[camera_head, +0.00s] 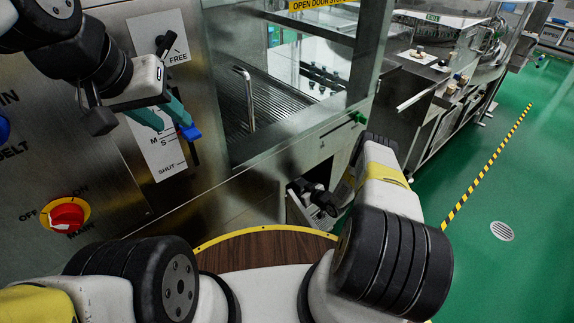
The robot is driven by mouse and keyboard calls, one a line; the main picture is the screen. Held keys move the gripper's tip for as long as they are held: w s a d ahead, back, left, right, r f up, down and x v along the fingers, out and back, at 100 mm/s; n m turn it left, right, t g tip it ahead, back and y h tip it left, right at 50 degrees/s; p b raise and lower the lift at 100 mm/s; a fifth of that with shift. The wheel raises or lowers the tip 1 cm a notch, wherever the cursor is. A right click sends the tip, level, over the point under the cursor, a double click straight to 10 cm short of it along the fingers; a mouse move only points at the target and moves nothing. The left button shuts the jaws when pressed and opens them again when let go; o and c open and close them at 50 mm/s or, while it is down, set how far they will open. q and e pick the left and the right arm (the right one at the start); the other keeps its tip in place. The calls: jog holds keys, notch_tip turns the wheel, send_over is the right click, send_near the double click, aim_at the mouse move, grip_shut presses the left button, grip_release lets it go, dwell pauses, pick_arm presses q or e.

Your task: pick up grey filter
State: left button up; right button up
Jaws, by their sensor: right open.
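I cannot make out the grey filter for certain in the head view. My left gripper (166,118) is at the upper left, in front of the washer's lever panel. Teal and blue parts show at its end, and I cannot tell whether its jaws are open. My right arm reaches forward to the low opening at the washer's right end. My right gripper (318,199) is open there, small and partly hidden by my arm, and I see nothing clearly held in it.
The steel washer front carries a white FREE/SHUT label (158,150) and a red knob (66,216). A metal handle (247,98) stands by the grooved tray. A round brown wooden top (262,250) is in front of me. Green floor (490,185) is free at the right.

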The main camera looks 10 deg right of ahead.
jog(key=shift+w, duration=0.1)
jog(key=shift+c, duration=0.3)
grip_shut()
